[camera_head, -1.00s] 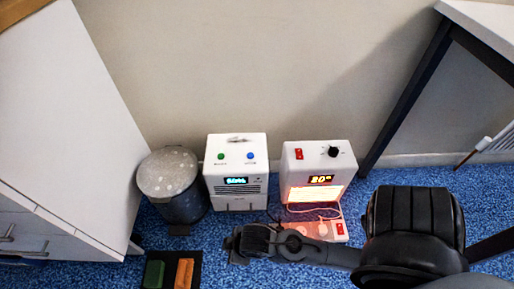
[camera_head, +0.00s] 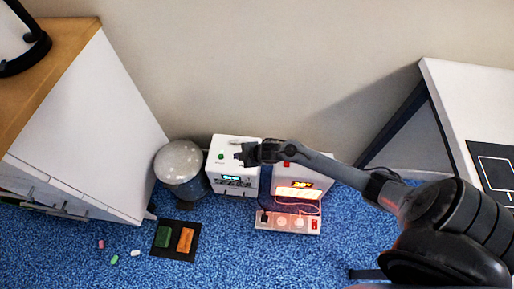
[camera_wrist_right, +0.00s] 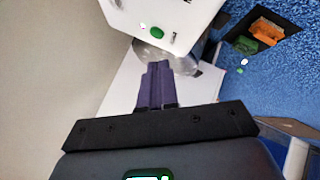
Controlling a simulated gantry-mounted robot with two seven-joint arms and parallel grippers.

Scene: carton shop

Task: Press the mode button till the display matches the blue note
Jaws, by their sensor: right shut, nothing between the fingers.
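A white device (camera_head: 222,192) stands on the blue carpet by the wall, with a lit blue-green display (camera_head: 231,178) whose text is too small to read. A green button (camera_head: 221,157) shows on its top; it also shows in the right wrist view (camera_wrist_right: 156,32). The blue button seen earlier is hidden behind my right gripper (camera_head: 240,154). That gripper is shut and empty, over the right part of the device's top in the head view; contact cannot be told. In the right wrist view its closed fingers (camera_wrist_right: 158,68) point towards the device (camera_wrist_right: 180,12). No blue note is recognisable.
A heater (camera_head: 298,192) glows to the right, with a power strip (camera_head: 290,222) in front. A metal bin (camera_head: 180,163) stands to the left, by a white cabinet (camera_head: 95,120). A black mat (camera_head: 158,250) with green and orange blocks lies in front. A white table (camera_head: 460,90) is at right.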

